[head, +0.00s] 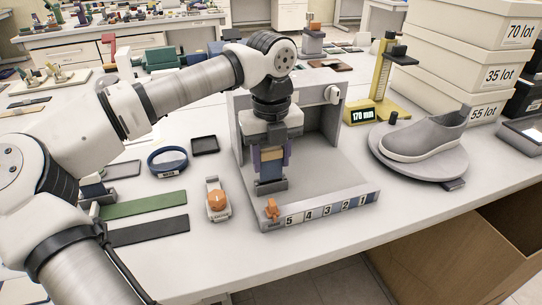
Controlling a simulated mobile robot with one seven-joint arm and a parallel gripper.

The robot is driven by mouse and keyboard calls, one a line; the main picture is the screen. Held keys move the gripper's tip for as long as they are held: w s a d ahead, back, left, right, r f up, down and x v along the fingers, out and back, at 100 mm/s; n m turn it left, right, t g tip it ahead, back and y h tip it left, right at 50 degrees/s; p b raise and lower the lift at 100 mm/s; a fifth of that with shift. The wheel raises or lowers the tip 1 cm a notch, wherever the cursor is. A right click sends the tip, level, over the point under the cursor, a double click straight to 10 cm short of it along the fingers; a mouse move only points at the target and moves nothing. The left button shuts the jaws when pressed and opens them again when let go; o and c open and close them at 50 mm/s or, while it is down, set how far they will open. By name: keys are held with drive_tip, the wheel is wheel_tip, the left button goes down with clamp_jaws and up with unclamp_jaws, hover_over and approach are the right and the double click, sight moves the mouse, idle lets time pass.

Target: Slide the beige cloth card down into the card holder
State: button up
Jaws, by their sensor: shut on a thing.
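My gripper (271,157) points straight down in the head view, inside the front of a grey open-fronted booth. Its purple-grey fingers are shut on the beige cloth card (270,154), which stands upright between them. Directly below is a small holder with a grey foot (272,186), apparently the card holder, on the booth floor. A blue face shows between the beige part and this foot. I cannot tell whether that blue belongs to the card or the holder, or how deep the card sits. The fingers hide the card's side edges.
The grey booth (330,180) has walls behind my gripper and a numbered strip (325,208) along its front. An orange clip (271,208) stands at the strip's left end. A grey shoe (425,138) rests on a round stand at right. Left are an orange-knobbed device (217,200) and flat strips.

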drive_tip(key=shift+f+b, duration=0.65)
drive_tip(key=shift+b, duration=0.05)
idle(0.4)
drive_tip(key=o, duration=1)
drive_tip(key=shift+o, duration=0.2)
drive_tip(key=shift+r, duration=0.15)
wheel_tip(320, 180, up, 14)
drive_tip(key=shift+s+f, duration=0.1)
drive_tip(key=shift+f, duration=0.1)
